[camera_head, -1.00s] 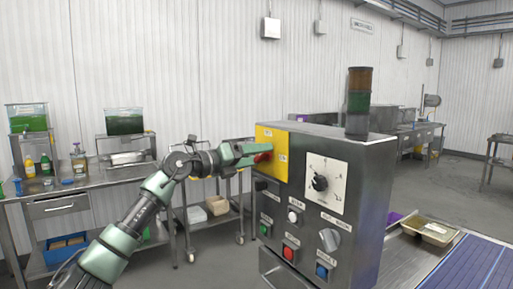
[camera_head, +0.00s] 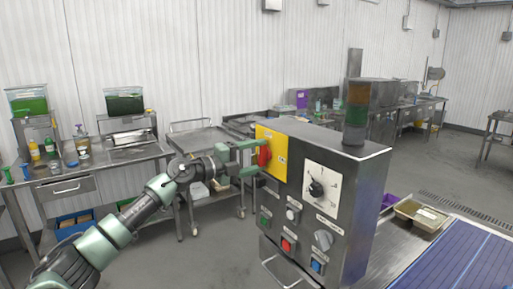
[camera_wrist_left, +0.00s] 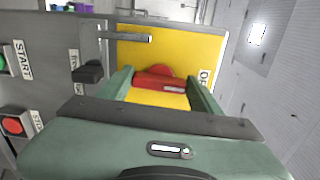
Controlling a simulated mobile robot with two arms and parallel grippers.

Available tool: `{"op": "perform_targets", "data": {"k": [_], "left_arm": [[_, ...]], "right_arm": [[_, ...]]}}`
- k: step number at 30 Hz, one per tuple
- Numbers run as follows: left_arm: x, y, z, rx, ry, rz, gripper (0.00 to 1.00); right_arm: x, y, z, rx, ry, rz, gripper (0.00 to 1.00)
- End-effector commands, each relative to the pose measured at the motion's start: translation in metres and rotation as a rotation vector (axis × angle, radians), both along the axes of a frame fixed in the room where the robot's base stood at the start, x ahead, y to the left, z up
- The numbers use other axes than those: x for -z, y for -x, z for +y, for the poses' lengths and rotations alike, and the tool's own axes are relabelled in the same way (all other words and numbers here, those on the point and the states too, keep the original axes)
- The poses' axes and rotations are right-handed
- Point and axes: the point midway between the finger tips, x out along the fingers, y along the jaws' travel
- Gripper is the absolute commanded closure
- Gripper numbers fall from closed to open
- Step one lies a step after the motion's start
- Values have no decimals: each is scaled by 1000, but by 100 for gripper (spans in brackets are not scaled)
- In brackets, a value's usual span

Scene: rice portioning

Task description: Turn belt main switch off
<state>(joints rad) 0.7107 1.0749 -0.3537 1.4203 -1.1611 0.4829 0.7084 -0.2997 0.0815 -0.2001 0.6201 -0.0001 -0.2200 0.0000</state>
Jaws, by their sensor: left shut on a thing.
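The belt main switch is a red knob (camera_head: 264,156) on a yellow plate (camera_head: 280,147), at the upper left of the grey control box (camera_head: 330,200). My left gripper (camera_head: 255,158) is at the switch, one green finger above and one below the knob. In the left wrist view the red knob (camera_wrist_left: 160,80) lies between the two fingers, gripped across its length. The knob's bar stands about upright in the head view. A label, partly cut off, shows at the edge of the yellow plate in the left wrist view. My right gripper is out of view.
A black rotary dial (camera_head: 316,188) and several coloured buttons sit below and right of the switch. A signal light (camera_head: 357,105) stands on the box. A tray (camera_head: 421,214) rests by the blue belt (camera_head: 440,262) at right. Steel tables (camera_head: 90,165) stand behind.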

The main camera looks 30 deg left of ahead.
Motion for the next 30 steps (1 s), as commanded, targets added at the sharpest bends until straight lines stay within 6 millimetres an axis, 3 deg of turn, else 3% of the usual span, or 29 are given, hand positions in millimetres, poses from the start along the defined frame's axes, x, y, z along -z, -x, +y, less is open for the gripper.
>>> {"op": "perform_targets", "data": {"k": [6,21,22,24,30], "left_arm": [[-1,0,1,-2,56,22,77],[0,0,0,-1,76,30,77],[0,0,0,-1,76,30,34],[0,0,0,-1,75,30,15],[0,0,0,-1,72,29,15]], "right_arm": [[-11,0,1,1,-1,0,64],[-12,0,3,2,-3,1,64],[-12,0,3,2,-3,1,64],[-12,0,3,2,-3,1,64],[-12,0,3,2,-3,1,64]]}}
